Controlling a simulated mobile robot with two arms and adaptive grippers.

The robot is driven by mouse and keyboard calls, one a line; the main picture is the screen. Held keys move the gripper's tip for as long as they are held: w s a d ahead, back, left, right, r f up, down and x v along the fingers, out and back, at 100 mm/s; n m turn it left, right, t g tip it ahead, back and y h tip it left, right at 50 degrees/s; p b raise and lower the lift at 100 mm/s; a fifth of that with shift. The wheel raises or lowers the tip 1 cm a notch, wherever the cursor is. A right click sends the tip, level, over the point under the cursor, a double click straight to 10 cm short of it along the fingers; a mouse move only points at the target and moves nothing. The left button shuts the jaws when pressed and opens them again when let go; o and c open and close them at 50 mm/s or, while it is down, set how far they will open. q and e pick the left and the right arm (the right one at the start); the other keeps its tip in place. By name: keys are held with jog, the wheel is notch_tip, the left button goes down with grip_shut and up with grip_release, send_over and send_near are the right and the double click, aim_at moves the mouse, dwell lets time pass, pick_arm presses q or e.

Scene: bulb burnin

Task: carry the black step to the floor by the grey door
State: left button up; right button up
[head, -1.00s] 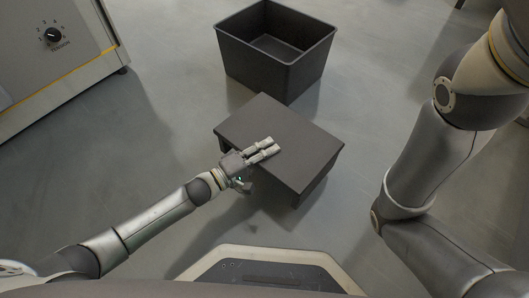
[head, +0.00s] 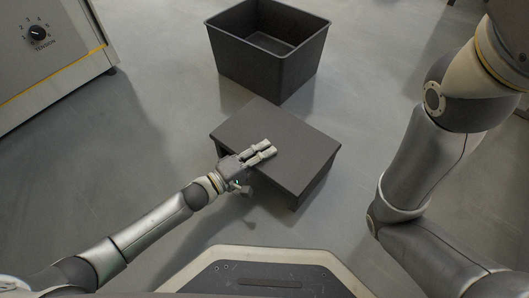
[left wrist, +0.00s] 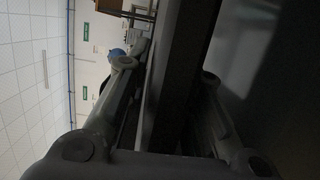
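The black step (head: 285,140) is a low dark stool with a flat top, upright in the middle of the head view. My left gripper (head: 255,168) is at its near left edge, with finger parts over the top and another part below the edge. In the left wrist view the fingers (left wrist: 165,90) lie on both sides of the step's dark slab (left wrist: 183,65), shut on it. Whether the step's feet touch the floor is hard to tell. My right gripper is out of view; only the arm shows. I see no grey door.
An open, empty black bin (head: 265,70) stands just beyond the step. A grey cabinet (head: 50,65) with a tension dial is at the upper left. Grey floor (head: 400,60) is clear to the right of the bin and between bin and cabinet.

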pick_arm(q)
jog(key=shift+o, duration=1.3)
jog(key=shift+r, duration=0.1)
